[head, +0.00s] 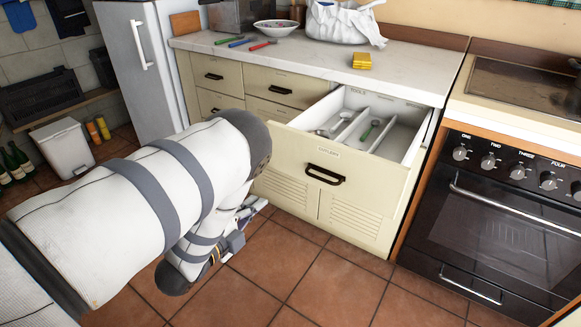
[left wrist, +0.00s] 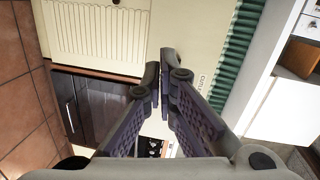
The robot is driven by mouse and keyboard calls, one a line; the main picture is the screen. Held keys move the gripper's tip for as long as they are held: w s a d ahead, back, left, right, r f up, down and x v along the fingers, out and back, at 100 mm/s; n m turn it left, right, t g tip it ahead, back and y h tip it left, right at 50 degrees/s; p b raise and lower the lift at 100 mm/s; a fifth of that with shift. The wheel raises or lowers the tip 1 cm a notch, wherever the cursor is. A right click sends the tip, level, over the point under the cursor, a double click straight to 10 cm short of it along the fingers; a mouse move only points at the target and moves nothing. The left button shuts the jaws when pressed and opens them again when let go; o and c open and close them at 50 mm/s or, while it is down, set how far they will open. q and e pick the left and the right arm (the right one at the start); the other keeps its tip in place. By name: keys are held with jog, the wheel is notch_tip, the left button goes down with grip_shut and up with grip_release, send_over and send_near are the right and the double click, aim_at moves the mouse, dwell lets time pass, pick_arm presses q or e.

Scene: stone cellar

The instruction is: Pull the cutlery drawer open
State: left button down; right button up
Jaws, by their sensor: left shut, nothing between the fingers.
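The cutlery drawer (head: 388,192) stands pulled out from the cream cabinet, its label on the front and its dark handle (head: 325,174) bare. Inside, white dividers (head: 377,136) separate a few utensils, one with a green handle (head: 371,129). My left gripper (head: 258,206) is low in front of the cabinet, left of the handle and apart from it, partly hidden by my arm. In the left wrist view its fingers (left wrist: 161,75) are shut and empty, with a cream front and a sideways label (left wrist: 203,84) beyond them. My right gripper is not in view.
The worktop (head: 300,61) holds a bowl (head: 276,27), coloured utensils (head: 243,42), a yellow block (head: 362,61) and a white bag (head: 342,22). Closed drawers (head: 216,76) are left of the open one. A black oven (head: 490,215) stands at right. The tiled floor (head: 300,275) in front is clear.

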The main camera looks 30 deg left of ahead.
aim_at(299, 159)
pick_arm(q)
jog(key=w+r, duration=0.1)
jog(key=w, duration=0.3)
jog(key=w+d+m+t+h+b, duration=0.1)
jog(key=w, duration=0.4)
jog(key=w+r+m, duration=0.1)
jog(key=w, duration=0.4)
jog(key=shift+w+d+r+t, duration=0.2)
jog(key=shift+d+r+t, duration=0.05)
jog(key=shift+r+t, duration=0.1)
jog(key=shift+w+r, duration=0.1)
jog(key=shift+w, duration=0.3)
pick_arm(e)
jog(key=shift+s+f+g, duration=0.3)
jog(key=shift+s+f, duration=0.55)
pick_arm(q)
jog(key=shift+w+b, duration=0.2)
jog(key=shift+b, duration=0.1)
jog(key=w, duration=0.1)
jog(key=w+b, duration=0.1)
jog(key=w, duration=0.1)
jog(key=shift+w+d+f, duration=0.25)
jog(key=shift+f, duration=0.05)
jog(key=shift+w+r, duration=0.15)
jog(key=shift+r, duration=0.2)
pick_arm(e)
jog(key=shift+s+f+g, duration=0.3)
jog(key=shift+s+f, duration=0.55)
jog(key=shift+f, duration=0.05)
